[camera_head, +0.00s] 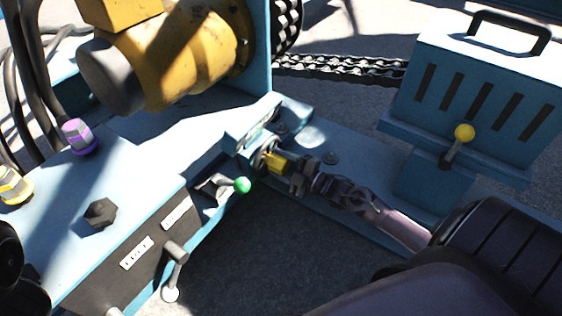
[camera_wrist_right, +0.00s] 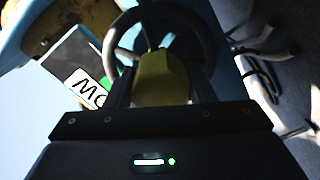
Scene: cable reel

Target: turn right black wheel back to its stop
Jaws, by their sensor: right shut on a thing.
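The right black wheel (camera_wrist_right: 207,28) is a dark ring at the top of the right wrist view, with a yellow block (camera_wrist_right: 160,80) in front of it. In the head view the wheel (camera_head: 260,154) shows small and partly hidden at the blue bracket, with the yellow block (camera_head: 275,161) beside it. My right gripper (camera_head: 281,163) reaches in from the lower right and is shut on the yellow block at the wheel. Its two dark fingers stand either side of the block in the wrist view. My left gripper is not in view.
A green-knobbed lever (camera_head: 242,185) stands close to the left of my right gripper. A yellow-knobbed lever (camera_head: 464,132) is on the slotted blue box at the right. A chain (camera_head: 340,68) runs behind.

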